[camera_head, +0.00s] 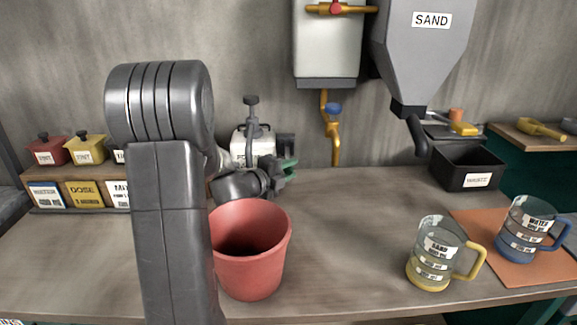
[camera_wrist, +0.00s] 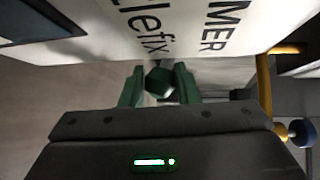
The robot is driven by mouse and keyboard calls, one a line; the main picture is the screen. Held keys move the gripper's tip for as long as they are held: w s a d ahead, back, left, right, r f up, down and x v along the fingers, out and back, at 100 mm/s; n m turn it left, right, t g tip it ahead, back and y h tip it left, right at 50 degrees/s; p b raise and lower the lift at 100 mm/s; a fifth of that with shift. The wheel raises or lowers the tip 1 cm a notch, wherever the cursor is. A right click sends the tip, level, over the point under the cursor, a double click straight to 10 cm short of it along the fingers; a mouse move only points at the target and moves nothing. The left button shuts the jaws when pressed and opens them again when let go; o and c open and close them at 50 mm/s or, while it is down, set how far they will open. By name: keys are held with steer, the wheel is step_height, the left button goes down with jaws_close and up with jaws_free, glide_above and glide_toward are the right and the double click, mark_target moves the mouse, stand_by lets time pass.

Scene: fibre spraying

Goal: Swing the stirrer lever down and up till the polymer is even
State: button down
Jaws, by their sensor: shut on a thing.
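The polymer container (camera_head: 240,147) is a white box with a dark capped top, standing at the back of the bench behind my arm. Its white lettered face, reading "...MER" and "flefix", fills the top of the wrist view (camera_wrist: 190,32). My gripper (camera_wrist: 158,87) has green fingers, shut on a dark rounded end of the stirrer lever (camera_wrist: 158,77) close to that face. In the head view my gripper (camera_head: 288,170) is beside the container's lower right. The rest of the lever is hidden there, and the polymer inside is not visible.
A red bucket (camera_head: 255,262) stands just in front of my gripper. A yellow pipe with a blue valve (camera_head: 333,109) hangs to its right. A sand jug (camera_head: 434,262), water jug (camera_head: 525,230) and black waste bin (camera_head: 467,170) stand right. The bench middle is clear.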

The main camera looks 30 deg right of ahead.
steer(key=shift+s+r, duration=0.1)
steer(key=shift+r, duration=0.25)
steer(key=c, duration=1.1)
jaws_free()
steer(key=shift+c, duration=0.2)
steer(key=shift+f, duration=0.1)
